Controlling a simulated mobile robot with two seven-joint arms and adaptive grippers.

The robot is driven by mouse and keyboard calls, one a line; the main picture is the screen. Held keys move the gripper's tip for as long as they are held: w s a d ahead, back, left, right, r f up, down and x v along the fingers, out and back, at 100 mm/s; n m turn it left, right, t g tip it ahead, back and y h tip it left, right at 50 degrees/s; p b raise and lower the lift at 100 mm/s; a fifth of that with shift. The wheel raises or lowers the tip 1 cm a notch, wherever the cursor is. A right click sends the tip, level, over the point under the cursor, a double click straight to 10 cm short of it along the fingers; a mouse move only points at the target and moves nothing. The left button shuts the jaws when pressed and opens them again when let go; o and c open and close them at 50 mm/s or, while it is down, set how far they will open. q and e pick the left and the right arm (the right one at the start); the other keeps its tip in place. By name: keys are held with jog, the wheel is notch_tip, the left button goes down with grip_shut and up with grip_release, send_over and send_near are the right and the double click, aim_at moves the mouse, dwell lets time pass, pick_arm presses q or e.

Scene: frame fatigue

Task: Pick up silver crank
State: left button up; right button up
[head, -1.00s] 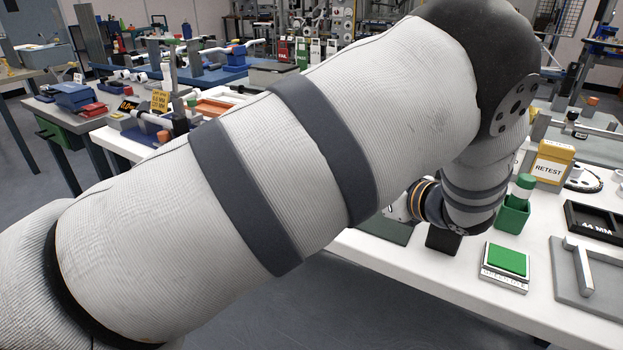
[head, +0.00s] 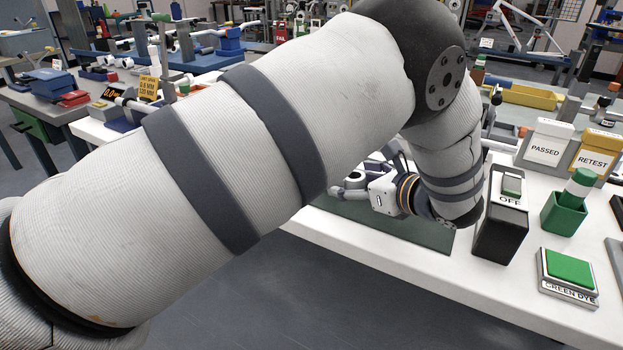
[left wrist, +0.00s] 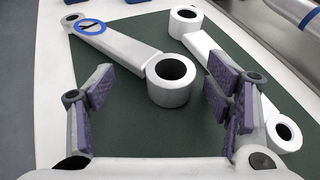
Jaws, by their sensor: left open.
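Two silver-grey cranks lie on a dark green mat (left wrist: 120,130) in the left wrist view. One crank (left wrist: 126,48) has a blue ring mark and a large round boss at its near end. The other crank (left wrist: 200,45), paler and plain, runs from top centre to lower right, partly behind my right-hand finger. I cannot tell for certain which one the task names. My left gripper (left wrist: 160,88) is open, its purple pads on either side of the marked crank's boss, with nothing held. In the head view my left gripper (head: 352,188) is low over the mat, partly hidden by my arm.
A black box marked OFF (head: 503,225), a green holder (head: 563,215) and a green dye pad (head: 570,270) stand right of my wrist on the white table. PASSED (head: 545,145) and RETEST (head: 592,160) boxes stand behind. My left arm hides much of the table.

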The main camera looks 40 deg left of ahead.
pick_arm(q)
jog(key=shift+w+a, duration=0.1)
jog(key=shift+r, duration=0.15)
jog(key=shift+d, duration=0.3)
jog(key=c, duration=0.3)
grip_shut()
